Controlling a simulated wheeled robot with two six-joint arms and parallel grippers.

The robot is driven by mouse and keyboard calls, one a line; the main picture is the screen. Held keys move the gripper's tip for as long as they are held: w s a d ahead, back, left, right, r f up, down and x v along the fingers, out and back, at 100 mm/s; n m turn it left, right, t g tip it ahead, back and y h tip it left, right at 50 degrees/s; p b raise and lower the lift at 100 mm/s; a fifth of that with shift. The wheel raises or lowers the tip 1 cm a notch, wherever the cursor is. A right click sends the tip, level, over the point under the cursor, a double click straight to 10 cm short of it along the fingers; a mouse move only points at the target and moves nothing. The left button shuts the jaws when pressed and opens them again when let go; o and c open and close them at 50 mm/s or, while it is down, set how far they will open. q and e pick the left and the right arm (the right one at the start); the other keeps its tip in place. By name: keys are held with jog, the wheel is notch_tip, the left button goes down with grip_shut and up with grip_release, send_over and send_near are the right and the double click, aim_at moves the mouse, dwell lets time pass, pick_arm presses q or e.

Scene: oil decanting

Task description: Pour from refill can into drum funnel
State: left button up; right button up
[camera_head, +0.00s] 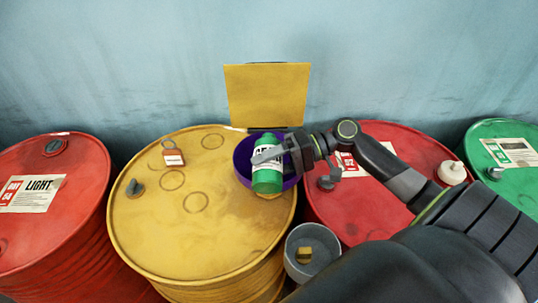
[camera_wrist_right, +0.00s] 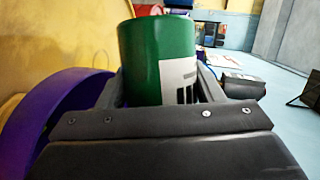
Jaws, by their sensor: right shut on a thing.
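The refill can is a green can (camera_head: 267,180) with a white label, over the purple funnel (camera_head: 243,152) on the yellow drum (camera_head: 150,235) in the head view. My right gripper (camera_head: 268,155) is shut on the can from the right side. In the right wrist view the green can (camera_wrist_right: 157,62) sits between the fingers of my right gripper (camera_wrist_right: 158,88), and the purple funnel rim (camera_wrist_right: 50,105) is at the left. The can looks tilted, its bottom toward the head camera. Its mouth and any liquid are hidden. My left gripper is not in view.
Red drums stand left (camera_head: 80,190) and right (camera_head: 405,140) of the yellow drum, with a green drum (camera_head: 490,140) at far right. A grey bucket (camera_head: 293,265) holds a small yellow object. A blank yellow board (camera_head: 267,95) stands behind the funnel.

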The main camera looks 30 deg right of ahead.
jog(key=shift+w+d+f+m+g+y+p, duration=0.1)
jog(key=shift+w+f+m+g+y+p, duration=0.1)
jog(key=shift+m+y, duration=0.35)
jog(key=shift+w+d+f+m+g+y+p, duration=0.1)
jog(key=shift+m+y+p, duration=0.15)
jog(key=shift+m, duration=0.6)
dwell(2.2)
jog(key=shift+w+d+r+m+y+p, duration=0.15)
jog(key=shift+r+m+y+p, duration=0.1)
jog(key=shift+r+m+p, duration=0.3)
jog(key=shift+w+d+r+m+y+p, duration=0.15)
jog(key=shift+r+m+y+p, duration=0.1)
jog(key=shift+r+m+p, duration=0.25)
dwell(1.0)
